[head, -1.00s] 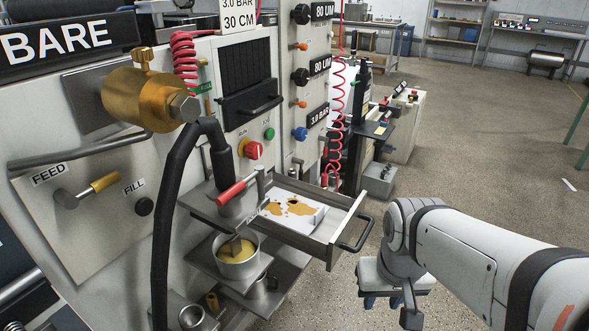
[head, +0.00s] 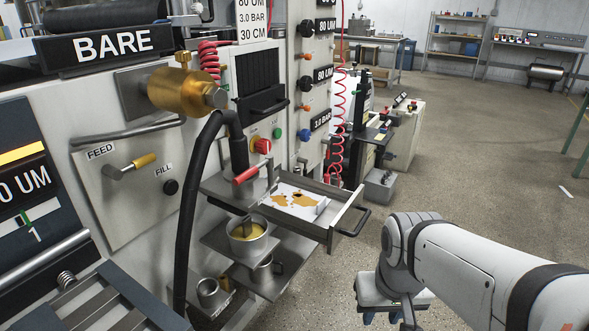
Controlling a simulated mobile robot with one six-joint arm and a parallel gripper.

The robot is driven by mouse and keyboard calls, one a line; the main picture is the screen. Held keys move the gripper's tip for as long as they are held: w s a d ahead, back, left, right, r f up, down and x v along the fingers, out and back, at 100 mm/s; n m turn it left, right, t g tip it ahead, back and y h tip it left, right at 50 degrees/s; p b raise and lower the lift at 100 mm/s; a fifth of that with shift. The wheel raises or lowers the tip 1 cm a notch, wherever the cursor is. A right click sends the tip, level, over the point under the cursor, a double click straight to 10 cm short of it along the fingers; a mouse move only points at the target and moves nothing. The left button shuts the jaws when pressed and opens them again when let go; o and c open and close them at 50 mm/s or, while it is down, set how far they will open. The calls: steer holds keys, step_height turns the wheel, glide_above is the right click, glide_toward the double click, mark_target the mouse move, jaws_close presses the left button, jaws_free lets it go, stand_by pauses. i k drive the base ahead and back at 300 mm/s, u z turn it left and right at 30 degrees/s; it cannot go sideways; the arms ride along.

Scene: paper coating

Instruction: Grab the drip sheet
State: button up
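The drip sheet (head: 284,195) is a white sheet with amber-brown stains. It lies in an open, shallow metal drawer (head: 342,212) that sticks out of the coating machine, and its right edge stands up in a small fold or lip. My gripper (head: 382,317) hangs at the bottom of the head view, to the right of and nearer than the drawer. Two blue finger parts show apart below its grey body, with nothing visible between them. The fingertips are partly hidden.
A metal cup of yellow liquid (head: 246,236) stands on a shelf left of the drawer. A red-handled lever (head: 245,176) and a black hose (head: 198,200) are close to the drawer's left side.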

mark_target(301, 204)
steer(key=u, duration=0.15)
steer(key=i, duration=1.15)
